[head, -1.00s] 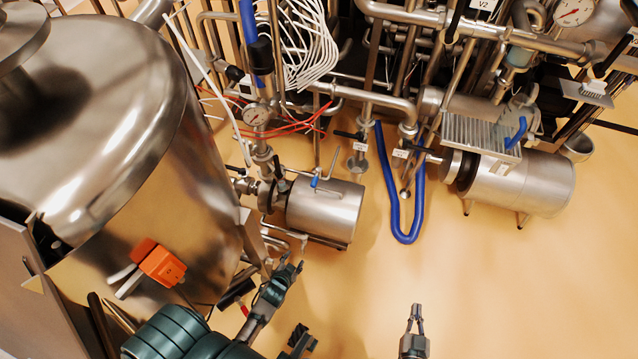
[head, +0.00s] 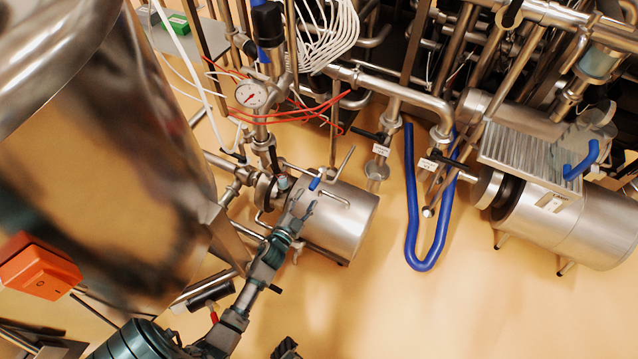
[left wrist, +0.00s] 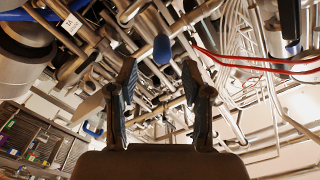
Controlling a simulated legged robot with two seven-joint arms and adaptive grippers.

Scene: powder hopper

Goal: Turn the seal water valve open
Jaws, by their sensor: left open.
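A small valve with a blue handle (head: 315,183), which I take to be the seal water valve, sits on thin pipework at the top of a steel cylindrical pump housing (head: 345,225). My left gripper (head: 303,204) is open, its fingers reaching up over the left part of the housing, just below the blue handle in the picture. In the left wrist view the blue handle (left wrist: 162,50) shows beyond the open fingers (left wrist: 162,90), between them and slightly above their tips. Nothing is seen between the fingers. My right gripper is out of view.
A pressure gauge (head: 251,94) and red cables stand left of the valve. A large steel tank (head: 100,150) and an orange box (head: 38,268) are at left. A blue hose (head: 412,200) hangs at right. The floor at lower right is clear.

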